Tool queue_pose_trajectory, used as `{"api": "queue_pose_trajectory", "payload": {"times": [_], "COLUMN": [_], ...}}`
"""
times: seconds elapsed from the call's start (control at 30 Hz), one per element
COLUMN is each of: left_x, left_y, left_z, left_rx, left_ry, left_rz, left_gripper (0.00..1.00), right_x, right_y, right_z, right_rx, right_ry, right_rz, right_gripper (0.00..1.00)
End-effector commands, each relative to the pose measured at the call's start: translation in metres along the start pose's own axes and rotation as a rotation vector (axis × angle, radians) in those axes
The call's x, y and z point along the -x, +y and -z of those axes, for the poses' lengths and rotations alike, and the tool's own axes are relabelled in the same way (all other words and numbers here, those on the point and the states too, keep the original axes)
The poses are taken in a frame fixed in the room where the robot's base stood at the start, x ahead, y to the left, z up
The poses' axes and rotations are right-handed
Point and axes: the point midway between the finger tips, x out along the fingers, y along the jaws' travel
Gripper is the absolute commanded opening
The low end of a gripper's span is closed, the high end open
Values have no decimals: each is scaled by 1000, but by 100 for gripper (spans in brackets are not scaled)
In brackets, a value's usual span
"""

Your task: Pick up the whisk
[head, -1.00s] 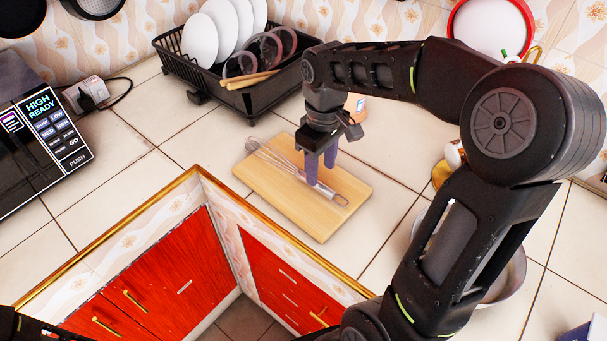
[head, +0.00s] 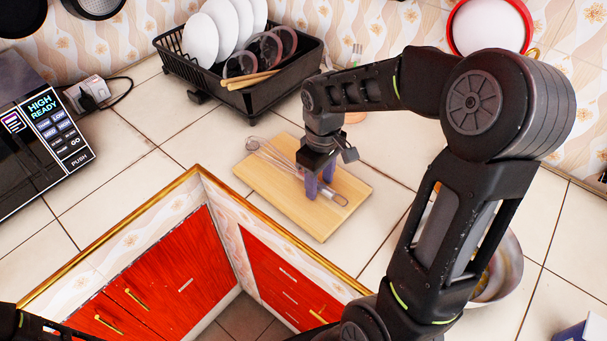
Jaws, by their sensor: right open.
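The whisk (head: 272,155) lies on the wooden cutting board (head: 322,222) on the tiled counter. Its wire head points to the upper left and its handle, with a loop at the end, points to the lower right. My right gripper (head: 319,188) points down over the handle with its two purple fingers apart, one on each side of the handle. The fingertips are low, close to the board. The gripper hides part of the handle, and I cannot tell whether the fingers touch it. My left gripper is out of view.
A black dish rack (head: 240,75) with plates stands behind the board. A microwave (head: 38,135) is at the left. A metal bowl (head: 500,272) is at the right, partly behind my arm. The counter's gold-trimmed edge (head: 255,215) runs in front of the board.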

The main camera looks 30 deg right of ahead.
Motion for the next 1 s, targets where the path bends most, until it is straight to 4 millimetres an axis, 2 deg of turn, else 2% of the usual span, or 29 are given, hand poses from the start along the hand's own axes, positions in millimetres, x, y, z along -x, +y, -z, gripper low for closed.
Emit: {"api": "queue_pose_trajectory", "payload": {"times": [0.33, 0.87, 1.0], "left_x": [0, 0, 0], "left_y": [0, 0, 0], "left_z": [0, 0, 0], "left_rx": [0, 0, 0], "left_ry": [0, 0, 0], "left_rz": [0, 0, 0], "left_gripper": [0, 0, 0], "right_x": [0, 0, 0], "right_y": [0, 0, 0], "right_z": [0, 0, 0], "right_rx": [0, 1, 1], "right_ry": [0, 0, 0], "right_rz": [0, 0, 0], "right_gripper": [45, 2, 0]}}
